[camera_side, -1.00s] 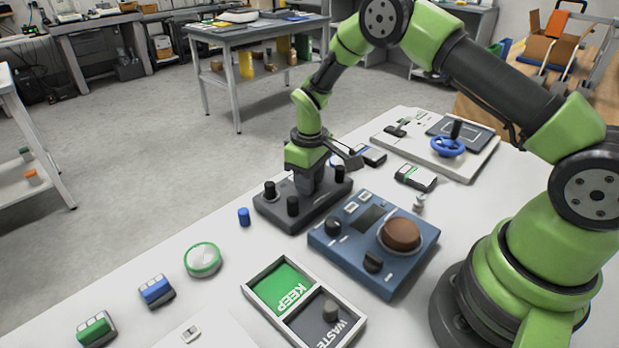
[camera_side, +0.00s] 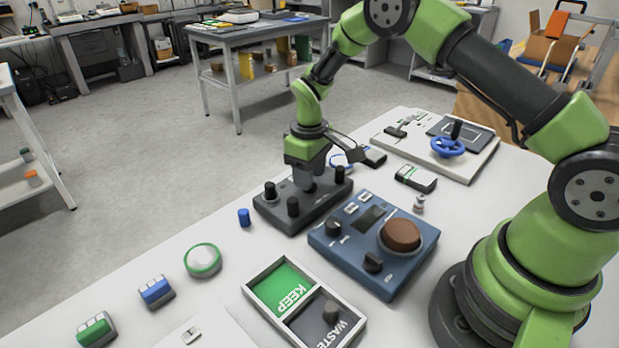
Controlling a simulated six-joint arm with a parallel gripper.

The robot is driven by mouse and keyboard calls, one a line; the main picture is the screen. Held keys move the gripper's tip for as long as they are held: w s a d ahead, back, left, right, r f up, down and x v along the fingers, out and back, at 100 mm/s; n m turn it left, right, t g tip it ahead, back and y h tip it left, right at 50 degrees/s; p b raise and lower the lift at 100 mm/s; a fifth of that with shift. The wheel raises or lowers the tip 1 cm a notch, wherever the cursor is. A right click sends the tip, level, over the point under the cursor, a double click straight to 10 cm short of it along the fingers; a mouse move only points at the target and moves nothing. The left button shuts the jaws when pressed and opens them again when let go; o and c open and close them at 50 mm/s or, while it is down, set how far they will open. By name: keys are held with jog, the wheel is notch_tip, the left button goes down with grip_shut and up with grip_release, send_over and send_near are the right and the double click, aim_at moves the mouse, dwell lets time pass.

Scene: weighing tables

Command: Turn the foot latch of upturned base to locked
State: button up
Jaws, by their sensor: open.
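The upturned base (camera_side: 278,213) is a dark grey block with several upright black feet, lying on the white table. One foot (camera_side: 293,206) stands at its front, one (camera_side: 270,190) at its left and one (camera_side: 340,174) at its right. My gripper (camera_side: 309,184) points down over the middle to back of the base and is open. Its fingers hide that part of the base, so I cannot make out the foot latch or its setting. I cannot tell whether the fingers touch anything.
A blue device (camera_side: 335,260) with a brown round top stands close to the right. A KEEP/WASTE tray (camera_side: 262,306) lies in front, and a blue cylinder (camera_side: 244,217) to the left. A panel with a blue handwheel (camera_side: 447,146) lies behind right.

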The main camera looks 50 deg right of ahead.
notch_tip(320, 180, up, 8)
jog(key=shift+r, duration=0.15)
dwell(0.3)
jog(key=s+a+r+m+t+y, duration=0.1)
jog(key=s+r+m+t, duration=0.1)
jog(key=s+r, duration=0.45)
jog(key=s+a+r+m+t, duration=0.15)
jog(key=s+r, duration=0.25)
jog(key=r, duration=0.5)
jog(key=s+a+r+m+t, duration=0.1)
jog(key=s+t, duration=0.1)
jog(key=s, duration=0.4)
jog(key=s+a+r+m+t+y, duration=0.1)
jog(key=s+m, duration=0.1)
jog(key=s, duration=0.5)
jog(key=shift+s+r+t, duration=0.15)
jog(key=shift+s+t, duration=0.1)
jog(key=shift+t, duration=0.1)
jog(key=shift+c, duration=0.2)
